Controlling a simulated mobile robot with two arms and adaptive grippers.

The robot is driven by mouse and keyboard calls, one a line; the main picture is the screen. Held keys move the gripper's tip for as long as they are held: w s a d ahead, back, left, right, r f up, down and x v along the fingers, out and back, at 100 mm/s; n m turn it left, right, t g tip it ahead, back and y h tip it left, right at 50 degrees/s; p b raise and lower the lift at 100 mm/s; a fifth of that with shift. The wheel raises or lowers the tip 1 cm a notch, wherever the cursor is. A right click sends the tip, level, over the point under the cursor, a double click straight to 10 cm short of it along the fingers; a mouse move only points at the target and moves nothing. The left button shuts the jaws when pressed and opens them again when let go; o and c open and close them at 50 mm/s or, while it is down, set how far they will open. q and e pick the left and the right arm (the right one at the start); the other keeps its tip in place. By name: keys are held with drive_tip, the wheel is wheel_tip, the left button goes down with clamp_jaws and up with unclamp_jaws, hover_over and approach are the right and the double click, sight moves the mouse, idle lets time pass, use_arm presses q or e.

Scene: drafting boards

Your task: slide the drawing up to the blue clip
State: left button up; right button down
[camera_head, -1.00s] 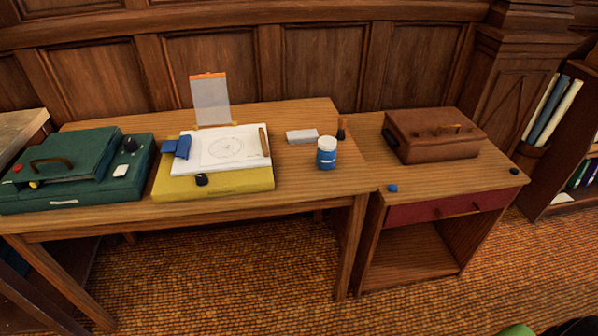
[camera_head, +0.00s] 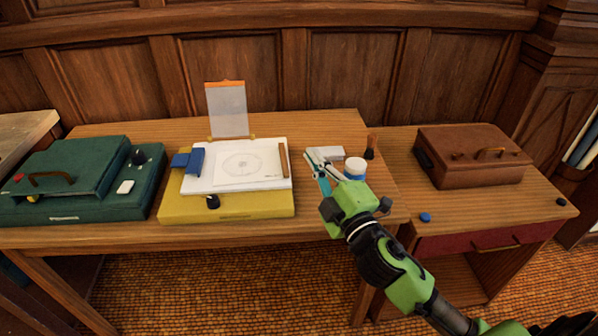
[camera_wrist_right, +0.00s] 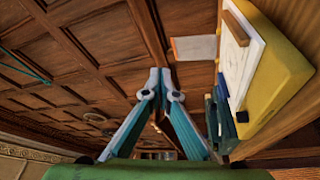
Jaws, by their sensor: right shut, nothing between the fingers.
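The drawing (camera_head: 240,166), a white sheet with a faint round figure, lies on a white board (camera_head: 205,182) on top of a yellow case (camera_head: 228,206). The blue clip (camera_head: 188,160) sits at the board's left edge, left of the drawing, with a gap of board between them. A wooden bar (camera_head: 283,159) lies along the board's right side. My right gripper (camera_head: 315,160) is shut and empty, over the table to the right of the board and apart from it. In the right wrist view its fingertips (camera_wrist_right: 160,80) meet. My left gripper is not in view.
A blue-and-white jar (camera_head: 355,168) stands close beside my right gripper, with a pale block (camera_head: 326,153) behind it. A green case (camera_head: 75,180) is on the left. A brown case (camera_head: 470,157) is on the right.

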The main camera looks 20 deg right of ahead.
drive_tip(key=w+a+r+n+g+y, duration=0.1)
drive_tip(key=a+r+n+g+y, duration=0.1)
drive_tip(key=a+r+n+y, duration=0.85)
drive_tip(key=d+f+n+g+h, duration=0.1)
drive_tip(key=d+f+n+g, duration=0.5)
drive_tip(key=f+n+g, duration=0.8)
drive_tip(key=w+d+f+n+t+h, duration=0.15)
drive_tip(key=d+n+t+h, duration=0.3)
drive_tip(key=d, duration=0.75)
drive_tip(key=shift+g+h, duration=0.3)
drive_tip(key=shift+g, duration=0.15)
drive_tip(key=x, duration=0.3)
drive_tip(key=p+x, duration=0.1)
drive_tip(key=x, duration=0.2)
drive_tip(key=p+x, duration=0.1)
drive_tip(key=x, duration=0.2)
drive_tip(key=shift+s+a+f, duration=0.1)
drive_tip(key=shift+s+a, duration=0.05)
drive_tip(key=shift+a, duration=0.2)
drive_tip(key=w+a, duration=0.1)
drive_tip(key=w+a+p, duration=0.1)
drive_tip(key=shift+w+f, duration=0.1)
drive_tip(key=shift+w, duration=0.2)
drive_tip(key=shift+w+a+f, duration=0.1)
drive_tip(key=shift+w+a, duration=0.15)
drive_tip(key=shift+w, duration=0.15)
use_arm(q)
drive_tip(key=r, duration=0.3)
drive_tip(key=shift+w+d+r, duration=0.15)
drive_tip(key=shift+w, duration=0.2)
